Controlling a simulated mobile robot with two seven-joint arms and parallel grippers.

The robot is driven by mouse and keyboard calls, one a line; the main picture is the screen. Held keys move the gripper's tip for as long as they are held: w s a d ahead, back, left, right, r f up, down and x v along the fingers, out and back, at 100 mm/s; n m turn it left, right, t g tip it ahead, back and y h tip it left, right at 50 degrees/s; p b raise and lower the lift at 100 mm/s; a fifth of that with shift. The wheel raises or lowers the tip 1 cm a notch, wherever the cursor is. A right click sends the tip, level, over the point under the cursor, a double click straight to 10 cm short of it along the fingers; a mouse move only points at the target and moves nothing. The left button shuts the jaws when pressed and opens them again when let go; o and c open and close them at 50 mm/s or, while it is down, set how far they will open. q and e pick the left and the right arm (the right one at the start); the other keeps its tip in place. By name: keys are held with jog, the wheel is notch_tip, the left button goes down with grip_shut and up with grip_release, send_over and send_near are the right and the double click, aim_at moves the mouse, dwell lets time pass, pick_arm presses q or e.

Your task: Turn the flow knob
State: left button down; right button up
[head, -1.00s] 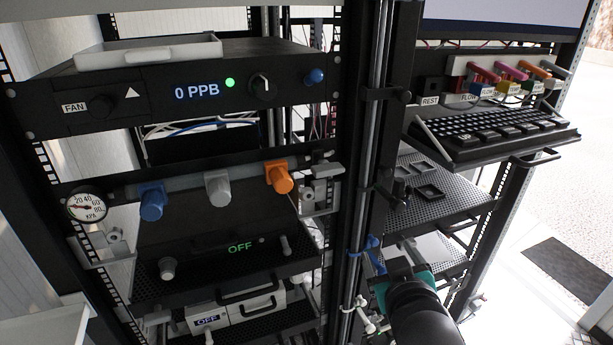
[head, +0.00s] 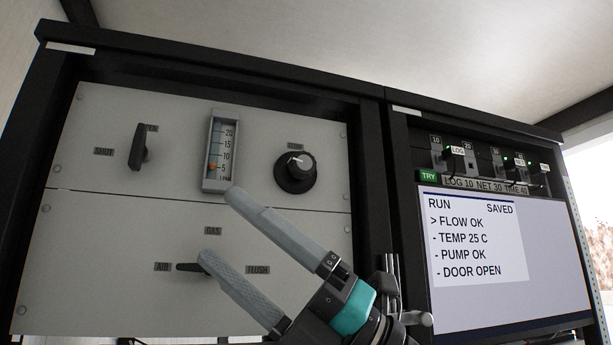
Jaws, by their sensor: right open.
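The flow knob (head: 296,172) is a round black knob with a grey cap, on the upper right of the grey panel. A small label, hard to read, sits above it. To its left is a flow gauge (head: 207,183) with an upright scale and an orange float near the 5 mark. My right gripper (head: 218,225) is open and empty in front of the panel, its two long grey fingers pointing up and left. The fingers are below and left of the knob and appear clear of it. My left gripper is not in view.
A black shut-off lever (head: 138,146) is at the upper left of the panel. An AIR/FLUSH lever (head: 190,267) lies close to my lower finger. At right, a screen (head: 560,260) reads FLOW OK, below a row of switches (head: 455,160).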

jog(key=s+a+n+h, duration=0.2)
jog(key=a+n+h, duration=0.2)
jog(key=h, duration=0.1)
jog(key=m+t+h, duration=0.8)
jog(key=t+h, duration=0.7)
jog(key=t, duration=0.1)
send_near(304, 164)
jog(key=p+x, duration=0.6)
jog(key=x, duration=0.2)
jog(key=shift+w+a+p, duration=0.1)
jog(key=shift+w+p, duration=0.3)
